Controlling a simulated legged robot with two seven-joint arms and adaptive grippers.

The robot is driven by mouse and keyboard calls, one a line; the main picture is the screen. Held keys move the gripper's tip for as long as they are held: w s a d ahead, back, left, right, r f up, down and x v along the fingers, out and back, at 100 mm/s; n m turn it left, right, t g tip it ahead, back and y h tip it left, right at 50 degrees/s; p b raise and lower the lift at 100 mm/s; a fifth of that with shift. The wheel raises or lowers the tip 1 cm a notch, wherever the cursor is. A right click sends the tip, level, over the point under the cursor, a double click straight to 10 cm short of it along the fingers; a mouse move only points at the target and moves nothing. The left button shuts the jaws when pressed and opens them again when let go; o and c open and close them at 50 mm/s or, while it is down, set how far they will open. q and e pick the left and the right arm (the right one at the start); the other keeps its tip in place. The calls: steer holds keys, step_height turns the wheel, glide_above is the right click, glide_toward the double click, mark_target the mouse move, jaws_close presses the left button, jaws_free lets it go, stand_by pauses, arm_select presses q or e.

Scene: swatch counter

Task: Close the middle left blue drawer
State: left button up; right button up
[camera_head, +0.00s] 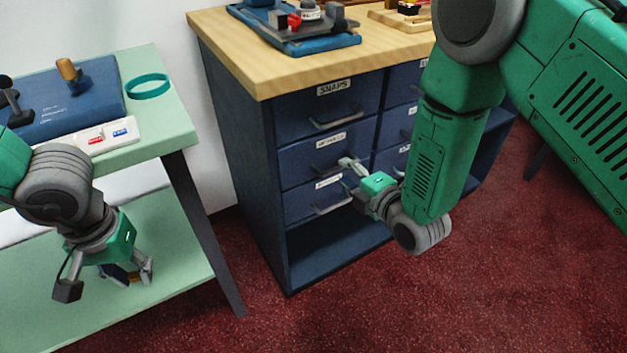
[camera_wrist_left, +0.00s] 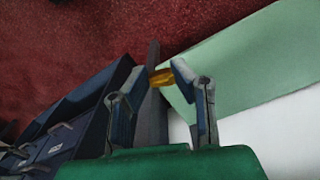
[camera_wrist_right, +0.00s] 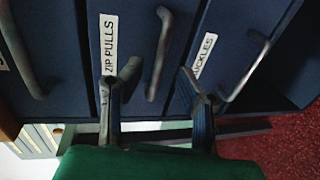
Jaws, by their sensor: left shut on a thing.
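The middle left blue drawer (camera_head: 300,158), labelled ZIP PULLS in the right wrist view (camera_wrist_right: 125,25), sits below the SNAPS drawer. It looks nearly flush; I cannot tell if a small gap remains. Its grey handle (camera_wrist_right: 160,55) lies between the fingers of my right gripper (camera_wrist_right: 159,78) as seen there. My right gripper is open in front of the drawer (camera_head: 346,174); I cannot tell whether it touches the handle. My left gripper (camera_head: 112,287) is shut on a small orange-yellow thing (camera_wrist_left: 161,77), mostly hidden by the fingers, beside the green table.
The SNAPS drawer (camera_head: 315,108) is above and the bottom left drawer (camera_head: 300,203) below, over an open shelf. A blue tray (camera_head: 300,42) with tools stands on the wooden top. The green table (camera_head: 172,130) holds a teal ring (camera_head: 149,86). Red carpet (camera_head: 420,310) is clear in front.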

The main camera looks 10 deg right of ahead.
steer(key=v, duration=0.9)
arm_select(q)
steer(key=shift+a, duration=0.1)
arm_select(e)
steer(key=shift+w+a, duration=0.1)
steer(key=shift+w, duration=0.05)
